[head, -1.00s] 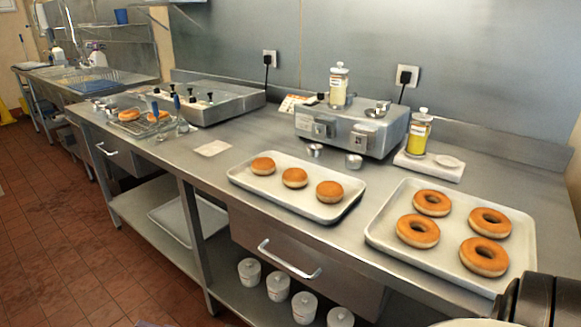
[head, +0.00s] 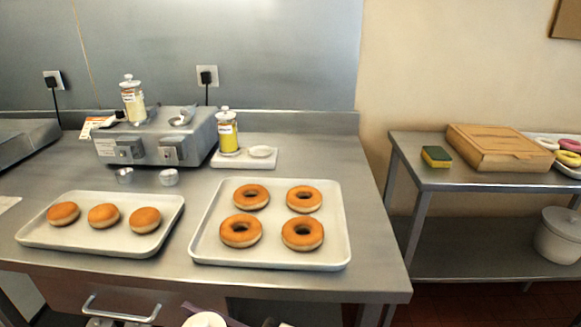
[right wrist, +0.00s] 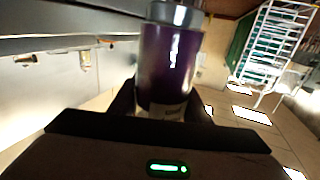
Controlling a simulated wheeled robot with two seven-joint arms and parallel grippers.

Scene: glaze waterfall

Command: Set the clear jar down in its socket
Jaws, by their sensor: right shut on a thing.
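My right gripper (right wrist: 168,108) is shut on a jar (right wrist: 168,60) that looks dark purple, with a grey metallic top, in the right wrist view. I cannot tell whether its wall is clear. A white round lid (head: 205,320) with purple beside it shows at the bottom edge of the head view, well short of the warmer. The metal warmer (head: 150,150) carries a clear jar of pale yellow contents (head: 133,103) at its left and a round opening (head: 180,118) at its right. A yellow jar (head: 227,135) stands on a white board (head: 225,161). My left gripper is out of view.
A tray with several ring doughnuts (head: 335,245) and a tray of round buns (head: 160,215) lie in front of the warmer. A side table (head: 450,178) at right holds a cardboard box (head: 500,145) and a sponge (head: 436,156).

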